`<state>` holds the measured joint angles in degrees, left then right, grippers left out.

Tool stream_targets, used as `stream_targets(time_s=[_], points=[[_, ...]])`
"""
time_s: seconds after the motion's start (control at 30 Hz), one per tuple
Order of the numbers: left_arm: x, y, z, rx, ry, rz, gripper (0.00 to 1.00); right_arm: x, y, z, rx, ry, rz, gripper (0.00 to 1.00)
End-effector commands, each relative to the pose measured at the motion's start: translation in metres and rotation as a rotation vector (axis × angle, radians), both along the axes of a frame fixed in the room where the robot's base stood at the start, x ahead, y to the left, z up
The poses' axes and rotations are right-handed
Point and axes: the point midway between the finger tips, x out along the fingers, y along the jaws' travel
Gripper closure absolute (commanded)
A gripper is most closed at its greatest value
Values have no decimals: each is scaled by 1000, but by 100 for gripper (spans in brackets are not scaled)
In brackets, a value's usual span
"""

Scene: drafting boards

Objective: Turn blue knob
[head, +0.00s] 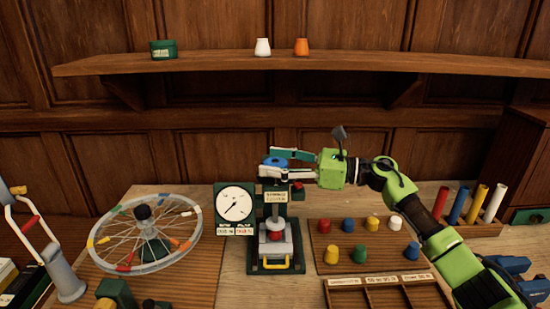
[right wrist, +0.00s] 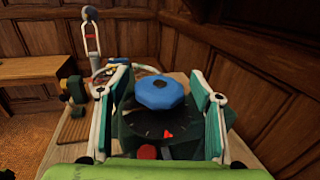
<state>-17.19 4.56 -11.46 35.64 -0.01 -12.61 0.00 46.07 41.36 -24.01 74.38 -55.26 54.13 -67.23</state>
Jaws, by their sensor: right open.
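The blue knob (head: 273,161) sits on top of the green testing stand (head: 222,188), above a vertical metal spindle. In the right wrist view the knob (right wrist: 160,93) is many-sided with a small dark centre, and a dark scale plate with a red mark (right wrist: 150,128) shows below it. My right gripper (head: 268,164) reaches in from the right at knob height. In the right wrist view its two fingers are spread, one on each side of the knob, with a gap on both sides. My left gripper is not in view.
A round white dial gauge (head: 235,204) stands just left of the spindle. A spoked wheel (head: 110,262) lies further left. A board of coloured pegs (head: 338,225) and a wooden tray (head: 345,298) lie right, below my arm. A shelf (head: 210,63) runs above.

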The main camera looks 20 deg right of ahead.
Motion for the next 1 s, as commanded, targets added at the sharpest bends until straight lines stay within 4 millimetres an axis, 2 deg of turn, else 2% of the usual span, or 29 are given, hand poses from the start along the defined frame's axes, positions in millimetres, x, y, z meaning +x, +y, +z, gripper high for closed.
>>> stream_targets(time_s=[0.23, 0.27, 0.4, 0.77, 1.0], points=[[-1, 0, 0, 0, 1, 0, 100, 1, 1, 0, 0, 0, 0, 40], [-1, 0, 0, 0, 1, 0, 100, 1, 1, 0, 0, 0, 0, 43], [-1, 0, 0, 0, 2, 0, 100, 1, 1, 0, 0, 0, 0, 79], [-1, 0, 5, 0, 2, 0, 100, 0, 1, 1, -1, 1, -27, 80], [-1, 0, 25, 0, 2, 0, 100, -1, 1, 4, -1, 0, -131, 80]])
